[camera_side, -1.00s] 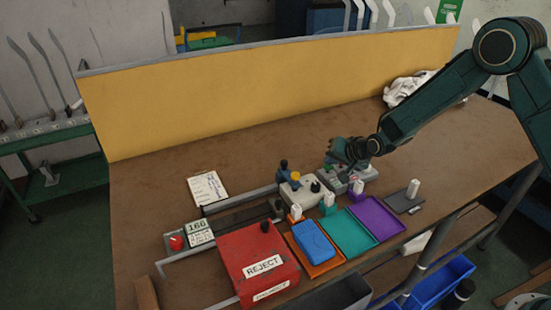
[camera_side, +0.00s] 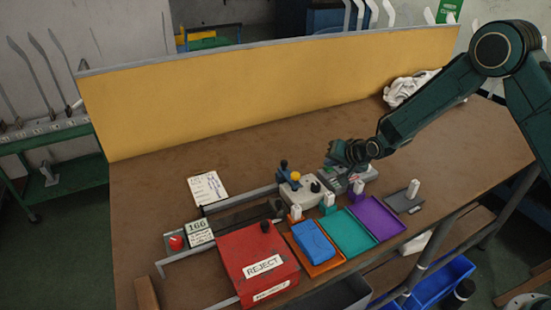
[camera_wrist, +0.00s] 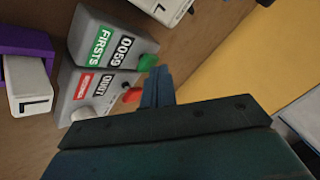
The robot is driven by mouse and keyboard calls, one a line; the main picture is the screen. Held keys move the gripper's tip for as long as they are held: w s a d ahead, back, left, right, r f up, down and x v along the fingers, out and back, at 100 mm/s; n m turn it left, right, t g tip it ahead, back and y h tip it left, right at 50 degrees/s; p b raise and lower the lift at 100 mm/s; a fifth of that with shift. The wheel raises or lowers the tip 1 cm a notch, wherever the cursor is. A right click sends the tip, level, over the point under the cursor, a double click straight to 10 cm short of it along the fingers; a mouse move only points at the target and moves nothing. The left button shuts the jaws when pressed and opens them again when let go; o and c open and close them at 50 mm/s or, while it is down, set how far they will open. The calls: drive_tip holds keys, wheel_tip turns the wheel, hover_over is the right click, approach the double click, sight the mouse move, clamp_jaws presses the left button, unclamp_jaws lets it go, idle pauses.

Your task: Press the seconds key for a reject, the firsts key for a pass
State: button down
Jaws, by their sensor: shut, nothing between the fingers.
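The firsts counter (camera_wrist: 112,42), a grey box with a green FIRSTS label reading 0059, has a green key (camera_wrist: 147,62). Beside it in the wrist view is a second grey box (camera_wrist: 92,97) with a red label too small to read and a red key (camera_wrist: 132,95). My gripper (camera_wrist: 157,76) is shut and empty, its fingertips close by both keys; I cannot tell whether they touch either one. In the side view my gripper (camera_side: 347,158) is low over the grey counter boxes (camera_side: 363,173) and partly hides them.
A red REJECT box (camera_side: 258,250) stands at the front left. Orange (camera_side: 325,268), teal (camera_side: 350,236) and purple (camera_side: 377,220) trays lie in a row; a blue folded piece (camera_side: 313,240) lies in the orange one. A yellow panel (camera_side: 250,95) closes the back.

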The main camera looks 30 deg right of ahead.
drive_tip(key=shift+r, duration=1.05)
wheel_tip(320, 180, up, 5)
idle(0.9)
idle(0.5)
